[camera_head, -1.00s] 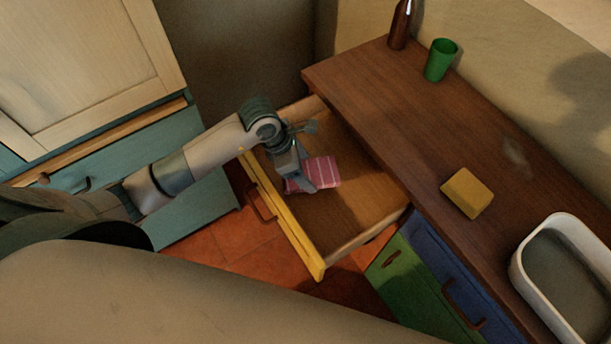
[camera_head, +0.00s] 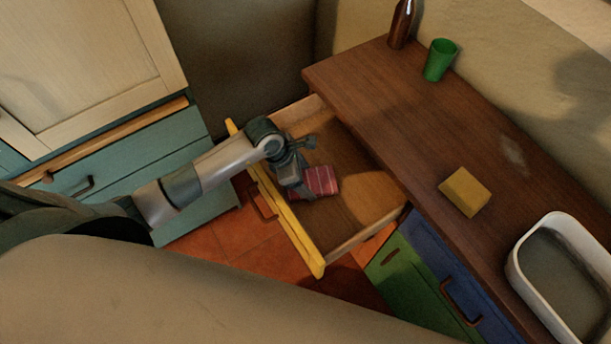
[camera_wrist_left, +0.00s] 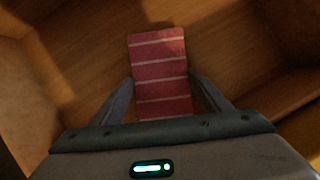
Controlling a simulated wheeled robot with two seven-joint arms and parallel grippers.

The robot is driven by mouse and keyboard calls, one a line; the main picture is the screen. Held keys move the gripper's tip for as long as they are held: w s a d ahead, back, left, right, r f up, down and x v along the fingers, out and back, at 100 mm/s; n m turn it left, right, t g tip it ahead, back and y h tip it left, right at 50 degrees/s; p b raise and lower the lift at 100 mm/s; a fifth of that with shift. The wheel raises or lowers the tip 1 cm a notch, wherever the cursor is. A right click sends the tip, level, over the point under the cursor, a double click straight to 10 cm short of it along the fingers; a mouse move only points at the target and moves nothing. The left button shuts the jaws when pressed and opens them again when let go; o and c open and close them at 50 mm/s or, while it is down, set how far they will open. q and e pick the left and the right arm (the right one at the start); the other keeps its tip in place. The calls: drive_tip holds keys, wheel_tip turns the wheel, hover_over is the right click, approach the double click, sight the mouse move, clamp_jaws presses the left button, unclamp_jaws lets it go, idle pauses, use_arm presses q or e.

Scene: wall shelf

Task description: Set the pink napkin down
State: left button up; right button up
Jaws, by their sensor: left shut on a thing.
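The pink napkin (camera_head: 320,181) with pale stripes is in the open yellow-fronted drawer (camera_head: 352,215), low near the drawer floor. I cannot tell for sure whether it touches the floor. My left gripper (camera_head: 305,194) reaches into the drawer from the left and is shut on the napkin's near part. In the left wrist view the napkin (camera_wrist_left: 160,65) extends forward from between the two fingers of the left gripper (camera_wrist_left: 162,92), over the drawer's wooden floor (camera_wrist_left: 95,50). My right gripper is not in view.
The brown counter (camera_head: 400,110) holds a yellow sponge (camera_head: 465,192), a green cup (camera_head: 440,60), a dark bottle (camera_head: 401,25) and a white basin (camera_head: 520,270). Teal drawers (camera_head: 150,160) stand at the left. The drawer's right part is bare.

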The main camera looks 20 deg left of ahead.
use_arm(q)
drive_tip(key=shift+f, duration=0.15)
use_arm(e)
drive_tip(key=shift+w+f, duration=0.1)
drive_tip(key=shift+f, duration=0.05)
use_arm(q)
drive_tip(key=o, duration=1)
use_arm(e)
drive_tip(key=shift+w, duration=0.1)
use_arm(q)
drive_tip(key=shift+o, duration=0.2)
drive_tip(key=shift+r, duration=0.2)
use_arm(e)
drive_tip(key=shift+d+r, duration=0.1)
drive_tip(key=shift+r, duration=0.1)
